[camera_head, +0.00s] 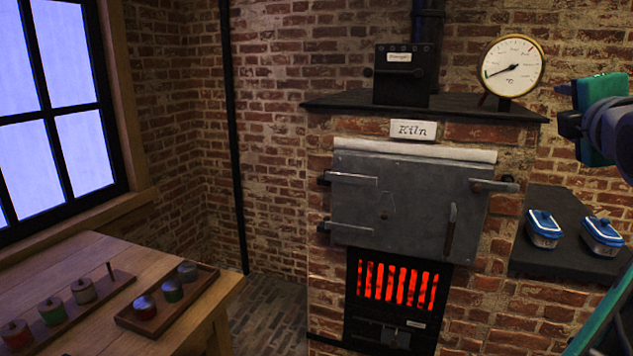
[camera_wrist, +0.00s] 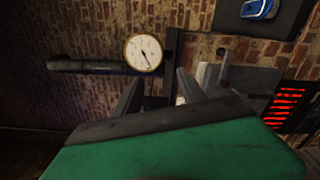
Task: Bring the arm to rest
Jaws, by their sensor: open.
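My gripper (camera_wrist: 158,92) shows in the wrist view with its two dark fingers apart and nothing seen between them. In the head view my arm, with green and dark parts, is raised at the right edge, and my gripper (camera_head: 569,107) points left in the air. It is right of the round gauge (camera_head: 513,67) and above the dark side shelf (camera_head: 549,199). The gauge also shows beyond the fingers in the wrist view (camera_wrist: 143,53). Much of my arm is outside the head view.
The brick kiln has a shut grey door (camera_head: 408,201) above a glowing grate (camera_head: 397,283). Two blue-lidded jars (camera_head: 543,229) (camera_head: 602,236) stand on the side shelf. The wooden table (camera_head: 75,262) at left holds two trays (camera_head: 184,312) (camera_head: 70,318) with small round pieces. Open floor (camera_head: 265,312) lies between table and kiln.

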